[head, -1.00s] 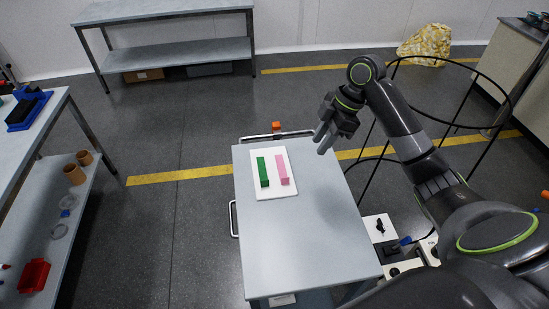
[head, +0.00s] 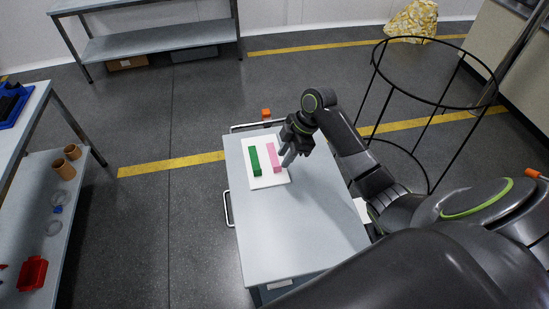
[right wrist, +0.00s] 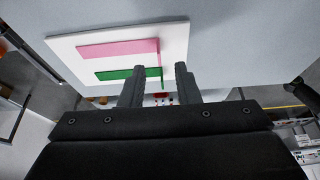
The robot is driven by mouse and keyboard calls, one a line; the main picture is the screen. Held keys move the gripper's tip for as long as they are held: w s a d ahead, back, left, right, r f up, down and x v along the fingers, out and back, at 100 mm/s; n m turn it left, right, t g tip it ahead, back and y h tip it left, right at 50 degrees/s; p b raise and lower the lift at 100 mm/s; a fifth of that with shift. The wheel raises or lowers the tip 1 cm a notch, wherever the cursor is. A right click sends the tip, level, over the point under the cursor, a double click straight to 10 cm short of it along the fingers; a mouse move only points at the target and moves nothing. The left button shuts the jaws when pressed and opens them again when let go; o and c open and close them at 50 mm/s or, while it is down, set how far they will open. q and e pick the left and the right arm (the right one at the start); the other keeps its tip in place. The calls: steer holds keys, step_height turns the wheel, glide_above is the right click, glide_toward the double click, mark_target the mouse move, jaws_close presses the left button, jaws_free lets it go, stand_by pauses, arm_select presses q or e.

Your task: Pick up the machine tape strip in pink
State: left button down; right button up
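The pink strip (head: 274,158) lies on a white board (head: 270,183) on the grey cart top, to the right of a green strip (head: 255,161). In the right wrist view the pink strip (right wrist: 118,48) shows whole, beyond the green strip (right wrist: 122,74). My right gripper (head: 287,160) is just right of the pink strip, over the board's right edge. The right wrist view shows its two fingers (right wrist: 161,80) apart with nothing held between them. The height of the fingers above the board is hard to tell. My left gripper is not in view.
The cart top (head: 310,235) is clear in front of the board. A black round-topped wire frame (head: 376,90) stands right of the cart, behind my right arm. A shelf bench with a red bin (head: 33,273) and brown cups (head: 64,170) stands at the left.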

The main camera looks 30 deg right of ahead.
mark_target(277, 168)
steer(key=p+x, duration=0.1)
steer(key=x, duration=0.3)
steer(key=shift+a+f, duration=0.15)
steer(key=shift+f, duration=0.25)
jaws_close()
